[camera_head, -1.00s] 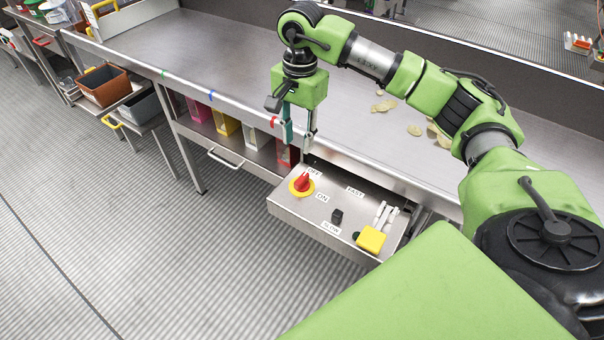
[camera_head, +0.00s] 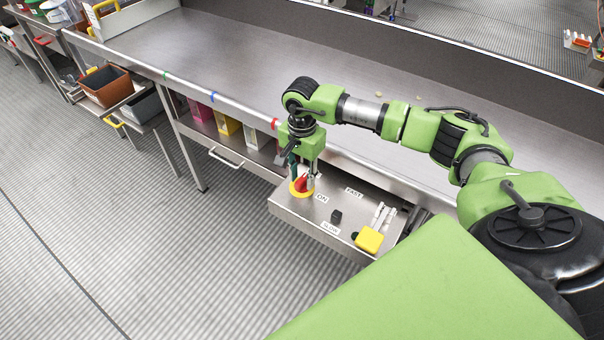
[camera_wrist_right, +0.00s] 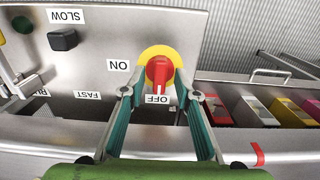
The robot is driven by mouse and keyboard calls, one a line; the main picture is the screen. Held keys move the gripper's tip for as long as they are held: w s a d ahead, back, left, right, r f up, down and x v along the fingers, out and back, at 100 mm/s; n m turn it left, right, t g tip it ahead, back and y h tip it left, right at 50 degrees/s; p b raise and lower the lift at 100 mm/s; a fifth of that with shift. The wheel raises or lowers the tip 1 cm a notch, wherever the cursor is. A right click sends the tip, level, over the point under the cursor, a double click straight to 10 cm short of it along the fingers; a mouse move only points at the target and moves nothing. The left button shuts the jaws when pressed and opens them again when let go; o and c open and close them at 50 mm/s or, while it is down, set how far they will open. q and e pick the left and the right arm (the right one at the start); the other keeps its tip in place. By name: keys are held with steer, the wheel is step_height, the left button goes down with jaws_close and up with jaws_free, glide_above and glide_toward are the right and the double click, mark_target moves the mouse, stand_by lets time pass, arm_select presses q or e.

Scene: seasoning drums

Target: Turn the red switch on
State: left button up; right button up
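The red switch (camera_head: 301,184) is a knob on a yellow disc, on the sloped steel control box (camera_head: 290,206). It also shows in the right wrist view (camera_wrist_right: 159,71), where its handle end with a white mark points at the OFF label (camera_wrist_right: 158,99). The ON label (camera_wrist_right: 118,65) is to its side. My right gripper (camera_head: 303,181) points down at the switch, and its fingers partly cover it in the head view. In the wrist view its two fingers (camera_wrist_right: 162,95) are spread apart, one on each side of the knob's handle end. I cannot tell whether they touch it. My left gripper is not in view.
A black knob (camera_head: 336,217) between FAST and SLOW labels and a yellow block (camera_head: 369,240) sit on the same box. The steel table edge (camera_head: 240,109) runs just behind my gripper. Colored containers (camera_head: 228,124) stand on a shelf below the table.

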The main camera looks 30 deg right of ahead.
steer(key=shift+c, duration=0.3)
jaws_close()
steer(key=shift+f+m, duration=0.1)
steer(key=shift+m, duration=0.2)
steer(key=m+b, duration=0.2)
steer(key=shift+m, duration=0.3)
steer(key=m+b, duration=0.1)
steer(key=m, duration=0.2)
steer(key=shift+m+b, duration=0.3)
steer(key=shift+m, duration=0.1)
steer(key=m+b, duration=0.1)
steer(key=m, duration=0.4)
steer(key=m+b, duration=0.1)
steer(key=m, duration=0.4)
steer(key=shift+m, duration=0.4)
